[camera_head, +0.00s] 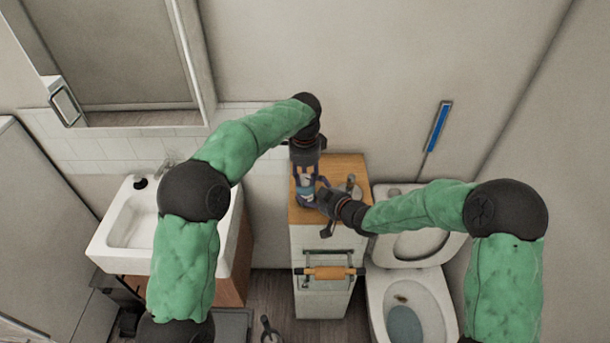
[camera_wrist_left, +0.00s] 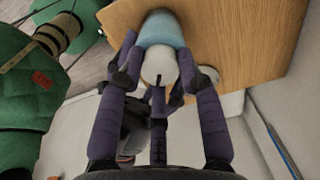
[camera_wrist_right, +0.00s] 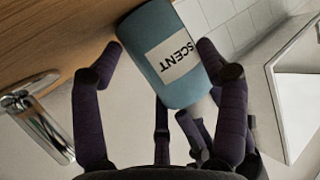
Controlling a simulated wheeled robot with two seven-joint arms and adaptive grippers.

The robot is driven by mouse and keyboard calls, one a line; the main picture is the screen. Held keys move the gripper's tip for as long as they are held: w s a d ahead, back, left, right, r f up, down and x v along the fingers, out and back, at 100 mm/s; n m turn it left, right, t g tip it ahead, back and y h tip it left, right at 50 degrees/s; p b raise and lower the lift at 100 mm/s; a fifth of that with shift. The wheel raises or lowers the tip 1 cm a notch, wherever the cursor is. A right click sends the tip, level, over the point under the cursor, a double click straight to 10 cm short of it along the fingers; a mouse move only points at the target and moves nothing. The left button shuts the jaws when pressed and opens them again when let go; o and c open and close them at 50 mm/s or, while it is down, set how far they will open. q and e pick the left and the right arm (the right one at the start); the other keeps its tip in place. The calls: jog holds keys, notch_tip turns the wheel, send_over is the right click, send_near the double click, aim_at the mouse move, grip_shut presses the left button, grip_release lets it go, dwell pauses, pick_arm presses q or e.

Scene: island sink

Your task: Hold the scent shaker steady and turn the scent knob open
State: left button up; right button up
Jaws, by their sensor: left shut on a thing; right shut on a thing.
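The scent shaker (camera_head: 306,189) is a light blue cylinder standing on the wooden top of a narrow cabinet. Its SCENT label faces my right wrist camera, where the blue body (camera_wrist_right: 160,35) lies between the fingers. My right gripper (camera_wrist_right: 162,52) is shut on this body from the side. The scent knob (camera_wrist_left: 159,68) is the whitish round cap on the shaker's blue body (camera_wrist_left: 163,30). My left gripper (camera_head: 306,182) comes down from above and is shut on the knob, its purple fingers (camera_wrist_left: 160,85) around it. The fingers hide much of the shaker in the head view.
The wooden cabinet top (camera_head: 345,163) is small, with a chrome fitting (camera_head: 351,185) right of the shaker; it also shows in the right wrist view (camera_wrist_right: 38,120). A white sink (camera_head: 130,222) is at left, a toilet (camera_head: 412,290) at right. A roll (camera_head: 328,272) hangs in front.

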aim_at(305, 179)
pick_arm(q)
jog(key=shift+d+n, duration=0.15)
jog(key=shift+n, duration=0.45)
jog(key=o, duration=1.2)
jog(key=shift+c, duration=0.2)
jog(key=shift+r, duration=0.55)
notch_tip(305, 179, up, 11)
jog(key=shift+s, duration=0.25)
jog(key=shift+f, duration=0.1)
